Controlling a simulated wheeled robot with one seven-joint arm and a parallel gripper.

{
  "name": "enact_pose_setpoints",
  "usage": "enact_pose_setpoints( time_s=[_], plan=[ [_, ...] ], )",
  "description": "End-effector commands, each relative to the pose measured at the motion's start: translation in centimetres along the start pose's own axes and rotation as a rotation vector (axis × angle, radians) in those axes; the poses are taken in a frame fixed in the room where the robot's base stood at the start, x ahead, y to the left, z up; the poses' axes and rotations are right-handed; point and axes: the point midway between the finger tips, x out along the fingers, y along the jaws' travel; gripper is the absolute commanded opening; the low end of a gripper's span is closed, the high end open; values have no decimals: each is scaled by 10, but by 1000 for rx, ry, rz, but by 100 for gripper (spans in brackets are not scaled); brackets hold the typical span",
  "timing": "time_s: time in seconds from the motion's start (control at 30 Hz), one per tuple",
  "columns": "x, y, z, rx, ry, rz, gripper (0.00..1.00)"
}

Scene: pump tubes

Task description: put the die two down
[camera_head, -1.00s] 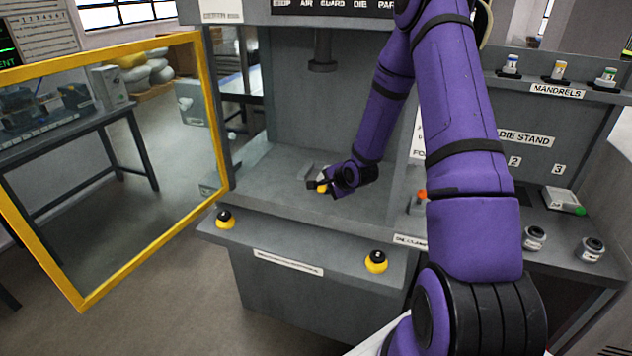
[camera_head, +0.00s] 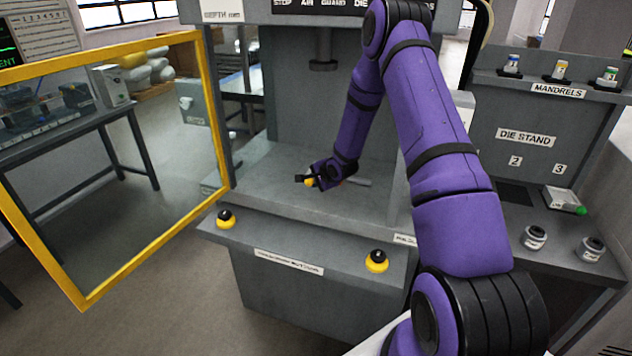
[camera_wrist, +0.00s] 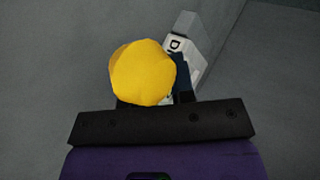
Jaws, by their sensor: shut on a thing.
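My gripper (camera_head: 309,180) is low over the bed of the press (camera_head: 275,185), shut on the yellow knob (camera_head: 309,182) of die two. In the wrist view the round yellow knob (camera_wrist: 142,72) fills the middle. Behind it shows part of a pale grey block (camera_wrist: 183,40) with a dark letter D on it. The rest of that block is hidden by the knob and the gripper. I cannot tell whether the die touches the bed. A grey strip (camera_head: 357,181) lies on the bed right of my wrist.
The die stand (camera_head: 525,138) is at right; a grey die with a green knob (camera_head: 563,200) sits below number 3, and a dark bare patch (camera_head: 514,193) lies below number 2. A yellow-framed guard (camera_head: 215,110) stands open at left. Two yellow-and-black buttons (camera_head: 376,261) line the front.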

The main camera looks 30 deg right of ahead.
Motion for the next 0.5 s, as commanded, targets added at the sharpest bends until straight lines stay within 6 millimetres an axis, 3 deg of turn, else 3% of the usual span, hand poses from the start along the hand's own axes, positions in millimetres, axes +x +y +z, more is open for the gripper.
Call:
enact_pose_setpoints(
  time_s=[0.4, 0.43, 0.5],
  plan=[
    [4, 4, 0, 0, 0, -5, 0],
    [4, 5, 0, 1, 0, -2, 30],
    [4, 5, 0, 1, 0, -1, 46]
  ],
)
